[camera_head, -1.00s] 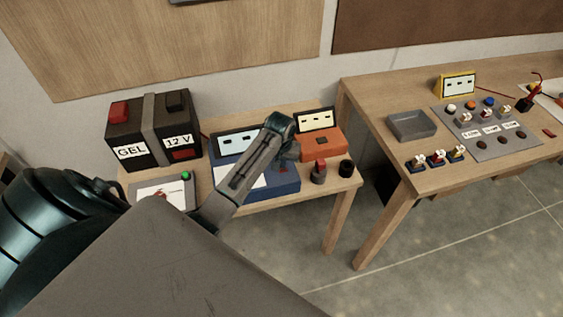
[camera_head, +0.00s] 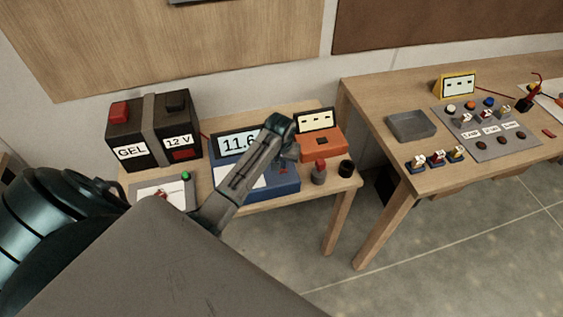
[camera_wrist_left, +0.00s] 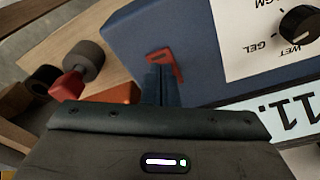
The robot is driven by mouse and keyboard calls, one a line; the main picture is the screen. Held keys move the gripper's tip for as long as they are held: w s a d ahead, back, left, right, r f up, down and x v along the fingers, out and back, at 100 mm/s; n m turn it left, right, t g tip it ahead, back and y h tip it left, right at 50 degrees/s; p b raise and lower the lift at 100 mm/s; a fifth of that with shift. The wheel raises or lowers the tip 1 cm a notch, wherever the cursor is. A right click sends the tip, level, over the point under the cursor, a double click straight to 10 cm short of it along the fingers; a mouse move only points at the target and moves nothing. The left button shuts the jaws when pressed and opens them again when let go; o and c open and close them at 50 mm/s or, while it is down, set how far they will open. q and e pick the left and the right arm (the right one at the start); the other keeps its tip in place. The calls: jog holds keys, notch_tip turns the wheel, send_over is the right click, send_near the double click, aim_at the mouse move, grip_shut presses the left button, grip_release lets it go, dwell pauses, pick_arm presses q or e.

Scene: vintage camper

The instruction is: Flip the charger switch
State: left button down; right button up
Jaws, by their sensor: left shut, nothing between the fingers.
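The charger is a blue box (camera_head: 290,190) on the left table, and its display (camera_head: 228,144) reads 11.6. Its red switch (camera_head: 283,170) shows just below my left gripper (camera_head: 291,152). In the left wrist view the red switch (camera_wrist_left: 160,56) sits on the blue top, right at the tips of my left gripper (camera_wrist_left: 162,80). These fingers are shut with nothing between them and partly cover the switch; I cannot tell whether they touch it. A black knob (camera_wrist_left: 299,25) sits on the white panel with GEL and WET labels. My right gripper is not in view.
A black GEL 12 V battery (camera_head: 150,135) stands left of the charger. An orange meter box (camera_head: 322,143), a red-topped grey plug (camera_head: 319,174) and a black cylinder (camera_head: 346,168) stand right of it.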

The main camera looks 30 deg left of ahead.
pick_arm(q)
jog(key=shift+r+p, duration=0.4)
jog(key=shift+r, duration=2.7)
